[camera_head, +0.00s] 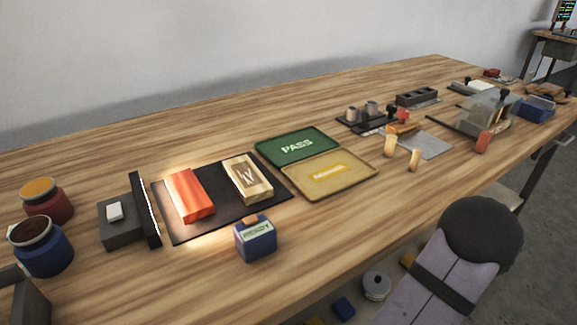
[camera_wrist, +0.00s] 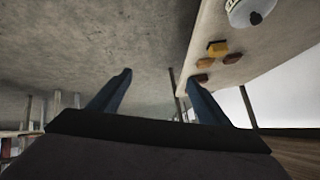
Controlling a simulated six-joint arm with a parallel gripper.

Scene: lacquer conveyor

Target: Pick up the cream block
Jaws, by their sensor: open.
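The cream block (camera_head: 248,178) lies flat on a black mat (camera_head: 225,220) on the wooden bench, in the middle left of the head view. It is a pale rectangular block with a dark mark on its top. A red-orange block (camera_head: 188,195) lies to its left on the same mat, with a gap between them. In the wrist view my gripper (camera_wrist: 159,80) is open, its two blue fingers wide apart with nothing between them. The cream block is not visible in the wrist view. My gripper's fingers do not show in the head view.
A green PASS tray (camera_head: 268,154) and a yellow tray (camera_head: 318,188) lie right of the mat. A blue box (camera_head: 256,239) stands in front, and a dark upright panel (camera_head: 144,210) stands left. Small cylinders and fixtures stand farther right. Bare wood is free behind.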

